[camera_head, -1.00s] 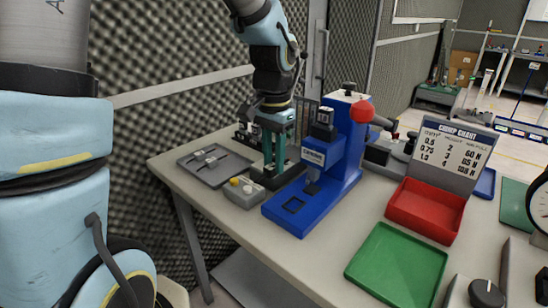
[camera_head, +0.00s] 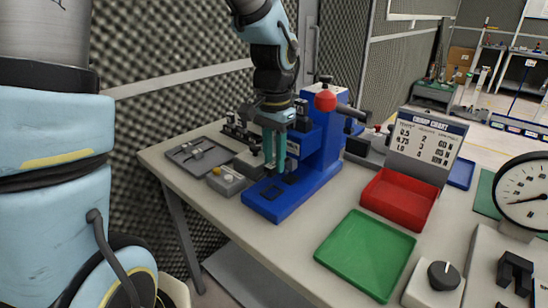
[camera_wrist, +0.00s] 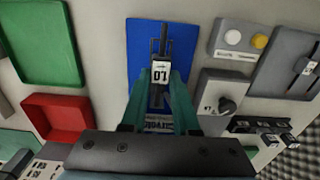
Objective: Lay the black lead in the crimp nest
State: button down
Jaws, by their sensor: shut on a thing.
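My gripper (camera_head: 274,174) points down over the front of the blue crimp press (camera_head: 320,170). In the wrist view, my gripper (camera_wrist: 160,82) is shut on the black lead (camera_wrist: 164,42), a dark strip bearing a white tag with dark marks. The lead lies lengthwise above the blue press base (camera_wrist: 138,58). In the wrist view the lead partly covers the nest outline. Whether the lead touches the nest I cannot tell.
A grey tray (camera_head: 190,160) with leads lies left of the press, near a grey box with a yellow button (camera_head: 226,181). A red tray (camera_head: 398,199) and a green tray (camera_head: 366,253) stand to the right. A chart stand (camera_head: 428,147) and dial gauge (camera_head: 524,195) are further right.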

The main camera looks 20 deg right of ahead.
aim_at(274, 164)
dwell(0.4)
jog(key=shift+f+b, duration=1.2)
jog(key=shift+f, duration=1.05)
jog(key=shift+f, duration=0.65)
jog(key=c, duration=0.6)
grip_release()
notch_tip(274, 164, up, 11)
jog(key=shift+f+b, duration=0.1)
jog(key=shift+b, duration=0.45)
